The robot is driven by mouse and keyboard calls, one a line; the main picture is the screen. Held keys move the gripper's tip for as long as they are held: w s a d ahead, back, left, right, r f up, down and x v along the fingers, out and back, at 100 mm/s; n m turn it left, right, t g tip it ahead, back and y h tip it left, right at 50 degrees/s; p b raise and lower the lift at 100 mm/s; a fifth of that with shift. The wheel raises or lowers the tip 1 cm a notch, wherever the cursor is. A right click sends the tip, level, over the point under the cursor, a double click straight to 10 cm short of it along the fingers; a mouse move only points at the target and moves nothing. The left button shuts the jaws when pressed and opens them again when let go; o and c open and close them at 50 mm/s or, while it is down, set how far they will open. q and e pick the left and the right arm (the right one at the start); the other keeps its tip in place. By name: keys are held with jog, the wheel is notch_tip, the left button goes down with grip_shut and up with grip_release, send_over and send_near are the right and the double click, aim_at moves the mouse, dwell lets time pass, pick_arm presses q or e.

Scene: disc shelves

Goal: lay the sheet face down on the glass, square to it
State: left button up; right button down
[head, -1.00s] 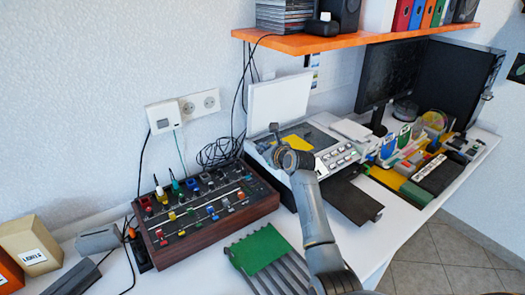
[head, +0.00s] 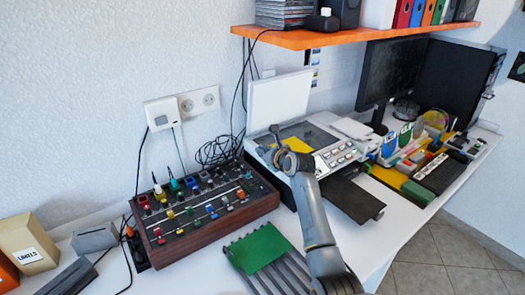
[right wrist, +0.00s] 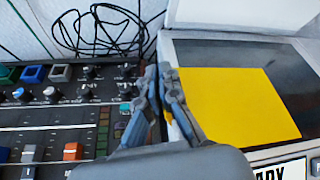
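A plain yellow sheet (head: 294,135) lies over the dark glass (head: 319,134) of the scanner, whose white lid (head: 279,101) stands open. In the right wrist view the yellow sheet (right wrist: 235,100) leaves dark glass (right wrist: 290,75) bare at the top and right. Its edges run roughly along those of the glass. My right gripper (right wrist: 160,78) is at the sheet's left edge, fingers together, with a little yellow showing between them. In the head view my right gripper (head: 277,140) partly hides that edge. The sheet's underside is hidden. My left gripper is not in view.
A wood-sided control panel (head: 200,222) with knobs stands left of the scanner. A grey ribbed rack (head: 290,272) with a green sheet (head: 259,248) lies in front. A monitor (head: 390,72) and desk items fill the right. An orange shelf (head: 350,37) hangs above.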

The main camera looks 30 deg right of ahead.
jog(key=shift+f, duration=0.2)
jog(key=c, duration=1.4)
grip_release()
jog(key=shift+c, duration=0.2)
